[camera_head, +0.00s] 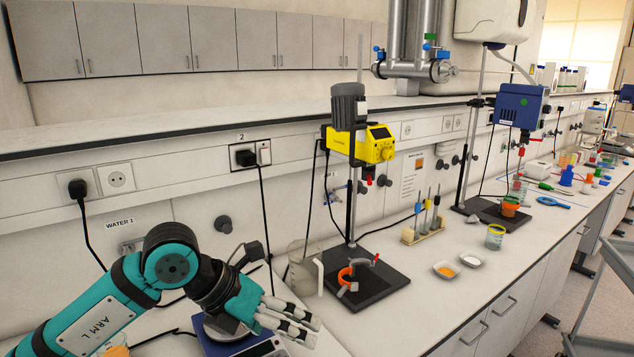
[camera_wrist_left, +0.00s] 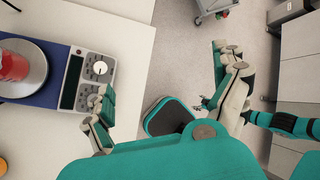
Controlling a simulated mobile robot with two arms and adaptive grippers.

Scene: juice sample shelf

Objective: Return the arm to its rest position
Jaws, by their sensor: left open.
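My left arm comes in from the lower left in the head view, with its gripper (camera_head: 290,322) over the bench front, close to a blue balance (camera_head: 258,348). In the left wrist view the two fingers of the gripper (camera_wrist_left: 165,95) stand wide apart with nothing between them. The balance (camera_wrist_left: 72,80) lies left of the fingers there, with a red container (camera_wrist_left: 14,66) on its round plate. The gripper and wrist hide part of the balance in the head view.
A clear beaker (camera_head: 305,270) stands just beyond the gripper, next to a yellow stirrer (camera_head: 372,145) on a black stand base (camera_head: 390,290). In the wrist view a grey floor (camera_wrist_left: 185,50) lies past the bench edge.

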